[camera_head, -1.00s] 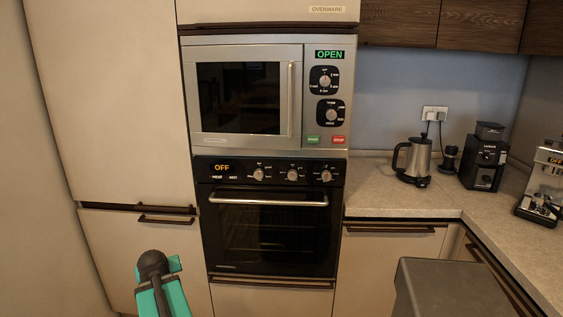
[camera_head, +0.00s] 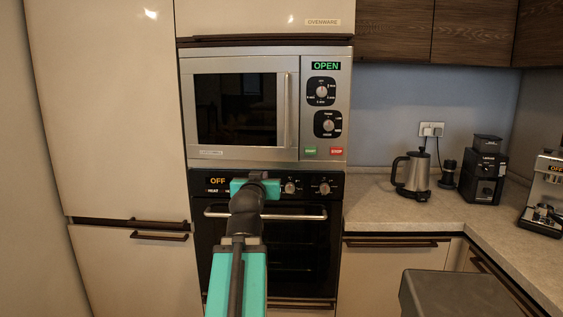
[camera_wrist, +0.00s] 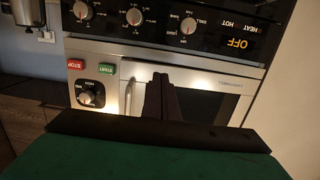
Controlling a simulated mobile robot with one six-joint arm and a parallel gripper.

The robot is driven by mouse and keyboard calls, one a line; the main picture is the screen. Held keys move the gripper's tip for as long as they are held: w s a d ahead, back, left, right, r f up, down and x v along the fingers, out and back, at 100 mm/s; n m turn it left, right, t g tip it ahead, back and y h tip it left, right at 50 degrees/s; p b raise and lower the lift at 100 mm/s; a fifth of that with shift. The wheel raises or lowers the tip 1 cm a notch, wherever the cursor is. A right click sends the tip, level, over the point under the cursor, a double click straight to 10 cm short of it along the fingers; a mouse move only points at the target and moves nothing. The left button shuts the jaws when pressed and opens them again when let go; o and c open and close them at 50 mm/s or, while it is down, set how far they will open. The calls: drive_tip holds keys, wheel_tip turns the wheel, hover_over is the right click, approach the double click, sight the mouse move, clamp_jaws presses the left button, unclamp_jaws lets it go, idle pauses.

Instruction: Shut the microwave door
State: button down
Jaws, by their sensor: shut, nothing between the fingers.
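The silver microwave (camera_head: 325,155) is built in above the oven, and its display (camera_head: 325,66) reads OPEN. Its dark-windowed door (camera_head: 240,160), with a vertical handle (camera_head: 288,110) on the right, looks almost flush with the front; I cannot tell the size of any gap. In the head view my gripper (camera_head: 258,174) is in front of the oven's control panel, just below the microwave door. In the upside-down wrist view, my gripper's dark fingers (camera_wrist: 161,92) are together and empty, overlapping the microwave door (camera_wrist: 205,107). I cannot tell whether they touch it.
The black oven (camera_head: 300,245) below has a projecting bar handle (camera_head: 310,216) and knobs, partly behind my arm. A kettle (camera_head: 412,176), a coffee grinder (camera_head: 483,178) and an espresso machine (camera_head: 543,193) stand on the right counter (camera_head: 370,205).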

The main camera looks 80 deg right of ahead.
drive_tip(key=shift+m+g+h, duration=0.3)
drive_tip(key=shift+g+h, duration=0.1)
drive_tip(key=shift+h, duration=0.1)
drive_tip(key=s+r, duration=0.3)
drive_tip(key=s, duration=0.1)
drive_tip(key=shift+a+r, duration=0.25)
drive_tip(key=shift+r, duration=0.05)
drive_tip(key=shift+d+p, duration=0.2)
drive_tip(key=shift+p, duration=0.1)
drive_tip(key=d+p, duration=0.2)
drive_tip(key=p, duration=0.2)
drive_tip(key=shift+w+d, duration=0.1)
drive_tip(key=d+p, duration=0.1)
drive_tip(key=p, duration=0.2)
drive_tip(key=d+p, duration=0.1)
drive_tip(key=p, duration=0.3)
drive_tip(key=shift+d+p, duration=0.25)
drive_tip(key=shift+p, duration=0.1)
drive_tip(key=d+p, duration=0.1)
drive_tip(key=p, duration=0.2)
drive_tip(key=d+p, duration=0.1)
drive_tip(key=p, duration=0.2)
drive_tip(key=shift+p, duration=0.35)
